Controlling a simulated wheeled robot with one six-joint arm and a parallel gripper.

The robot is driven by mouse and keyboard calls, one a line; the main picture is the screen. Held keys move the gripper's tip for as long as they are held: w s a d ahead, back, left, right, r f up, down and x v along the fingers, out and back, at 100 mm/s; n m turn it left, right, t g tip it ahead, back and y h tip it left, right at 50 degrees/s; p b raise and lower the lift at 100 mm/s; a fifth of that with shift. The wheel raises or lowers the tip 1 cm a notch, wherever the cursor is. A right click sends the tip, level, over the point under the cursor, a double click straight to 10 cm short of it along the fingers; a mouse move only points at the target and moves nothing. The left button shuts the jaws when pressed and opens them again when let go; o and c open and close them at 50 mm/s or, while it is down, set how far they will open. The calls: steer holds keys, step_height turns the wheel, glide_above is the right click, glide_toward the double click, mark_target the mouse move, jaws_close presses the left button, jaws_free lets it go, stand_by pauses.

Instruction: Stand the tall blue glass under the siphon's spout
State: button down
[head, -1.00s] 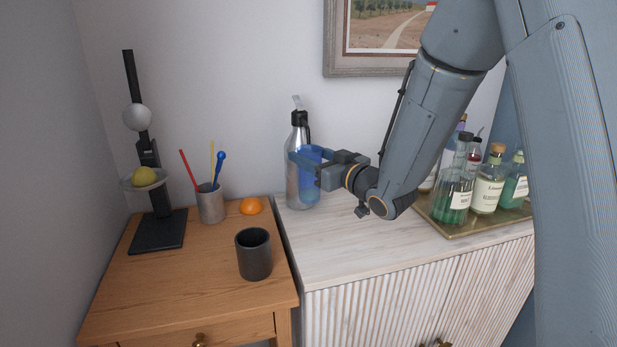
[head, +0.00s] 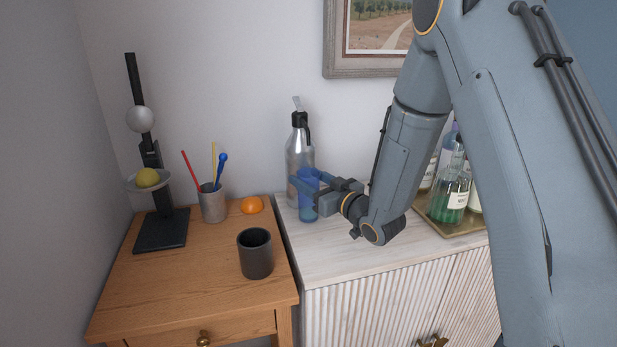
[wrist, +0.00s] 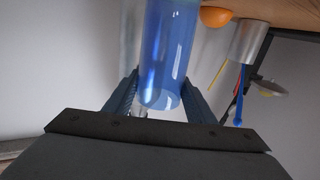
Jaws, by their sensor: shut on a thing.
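The tall blue glass (head: 309,208) is upright between the fingers of my gripper (head: 306,182), which is shut on it. In the wrist view the blue glass (wrist: 170,55) sits between the two fingers. The grey metal siphon (head: 296,160), with its black head (head: 299,121), stands at the back of the whitewashed cabinet (head: 350,255). The glass is in front of the siphon and a little to its right, overlapping its lower body. Its base is at or just above the cabinet top; I cannot tell whether it touches. The spout is small and hard to make out.
A tray (head: 455,234) with several bottles (head: 451,195) stands right, partly behind my arm. The cabinet's front top is clear.

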steer(key=shift+f, duration=0.1)
steer(key=c, duration=0.8)
jaws_free()
steer(key=b+v, duration=0.2)
steer(key=v, duration=1)
